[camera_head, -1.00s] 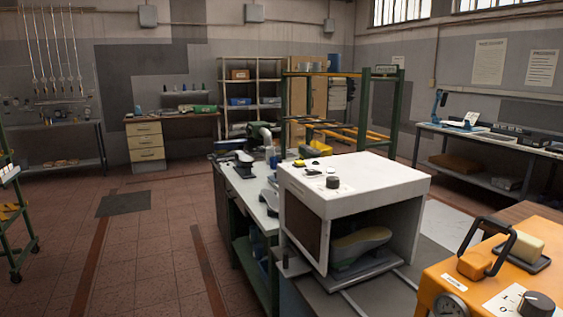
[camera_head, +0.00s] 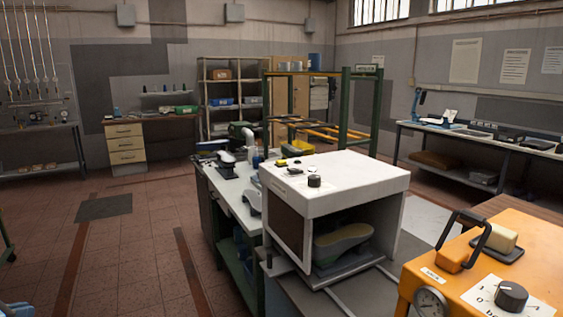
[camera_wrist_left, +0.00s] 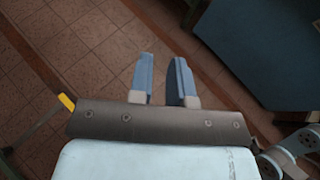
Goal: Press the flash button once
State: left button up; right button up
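A white box-shaped machine (camera_head: 335,185) with an open front stands on a grey bench in the middle of the head view. Its top carries a black knob (camera_head: 314,181) and a few small controls near the left edge. They are too small to tell which is the flash button. A shoe last (camera_head: 342,240) lies inside the machine. My left gripper (camera_head: 15,309) just shows at the bottom left corner, far from the machine. In the left wrist view its blue-grey fingers (camera_wrist_left: 163,62) are apart with nothing between them, above the tiled floor. My right gripper is not seen.
An orange machine (camera_head: 535,265) with a handle, gauge and dial stands at the right. A long workbench (camera_head: 228,188) stands left of the white machine. A green rack (camera_head: 345,115) is behind. The tiled floor (camera_head: 130,250) at the left is open.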

pick_arm(q)
grip_shut()
dwell(1.1)
dwell(0.3)
